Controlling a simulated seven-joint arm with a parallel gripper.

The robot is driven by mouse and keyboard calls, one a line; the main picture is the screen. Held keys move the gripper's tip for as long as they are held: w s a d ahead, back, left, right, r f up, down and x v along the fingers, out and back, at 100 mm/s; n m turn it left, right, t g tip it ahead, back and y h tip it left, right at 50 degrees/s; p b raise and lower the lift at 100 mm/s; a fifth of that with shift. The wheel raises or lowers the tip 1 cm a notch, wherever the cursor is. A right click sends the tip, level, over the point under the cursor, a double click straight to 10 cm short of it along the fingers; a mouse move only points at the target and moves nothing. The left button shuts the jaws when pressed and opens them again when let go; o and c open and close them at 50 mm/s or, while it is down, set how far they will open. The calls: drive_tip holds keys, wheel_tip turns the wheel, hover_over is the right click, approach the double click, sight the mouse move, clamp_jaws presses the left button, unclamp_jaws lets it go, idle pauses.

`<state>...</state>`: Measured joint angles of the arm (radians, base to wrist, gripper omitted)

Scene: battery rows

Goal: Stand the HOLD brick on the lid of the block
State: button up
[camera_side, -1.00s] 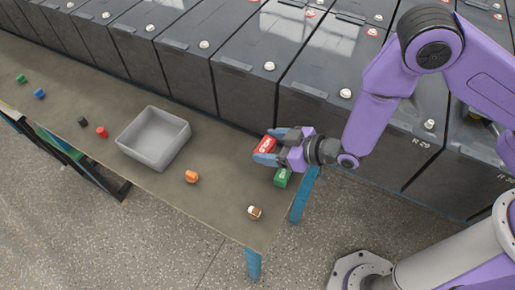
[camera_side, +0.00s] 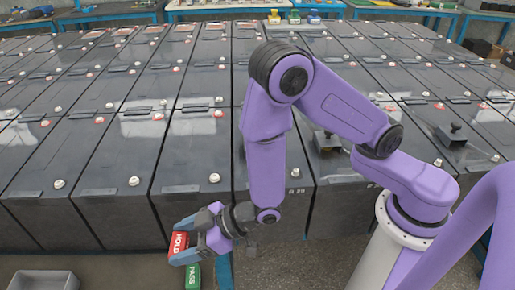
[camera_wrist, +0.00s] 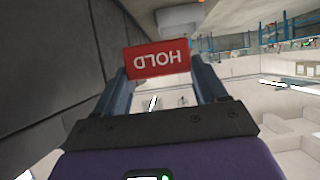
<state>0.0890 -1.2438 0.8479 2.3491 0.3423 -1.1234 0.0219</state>
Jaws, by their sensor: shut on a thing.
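The HOLD brick (camera_side: 179,243) is red with white lettering. It is clamped between the fingertips of my gripper (camera_side: 184,240) in the side view. In the wrist view the HOLD brick (camera_wrist: 158,58) spans the two fingers with its lettering upside down. Dark grey battery blocks with smooth lids fill the area behind the bench; one front block (camera_side: 297,207) carries the mark R 29. My gripper is in front of the row, to the left of that block. Which block the task means cannot be told from the views.
A green PASS brick (camera_side: 193,277) is just below my gripper in the side view. A grey bin (camera_side: 42,279) is at the lower left. Lids carry pale and red caps. Dark raised fittings (camera_side: 328,141) stand on some lids at the right.

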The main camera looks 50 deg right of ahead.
drive_tip(key=w+r+n, duration=0.1)
drive_tip(key=w+r, duration=0.9)
drive_tip(key=r, duration=0.2)
drive_tip(key=w+d+r+n+g+y, duration=0.1)
drive_tip(key=w+d+r+g, duration=0.1)
drive_tip(key=w+d+r, duration=0.2)
drive_tip(key=d+r, duration=0.3)
drive_tip(key=d, duration=0.2)
drive_tip(key=shift+w+n+y, duration=0.3)
drive_tip(key=shift+w+y, duration=0.1)
drive_tip(key=d+n+g, duration=0.1)
drive_tip(key=d, duration=0.8)
drive_tip(key=shift+s+d+r, duration=0.2)
drive_tip(key=shift+s+r, duration=0.15)
drive_tip(key=shift+s, duration=0.05)
drive_tip(key=shift+n+g+y, duration=0.6)
drive_tip(key=shift+n+g, duration=0.1)
drive_tip(key=s+d+f, duration=0.2)
drive_tip(key=s+d, duration=0.1)
drive_tip(key=d, duration=0.3)
drive_tip(key=s+d+f, duration=0.2)
drive_tip(key=s+d, duration=0.1)
drive_tip(key=d, duration=0.3)
drive_tip(key=s+d+f, duration=0.2)
drive_tip(key=s+d, duration=0.2)
drive_tip(key=d, duration=0.3)
drive_tip(key=shift+s+f, duration=0.1)
drive_tip(key=shift+f, duration=2.6)
drive_tip(key=shift+c, duration=0.6)
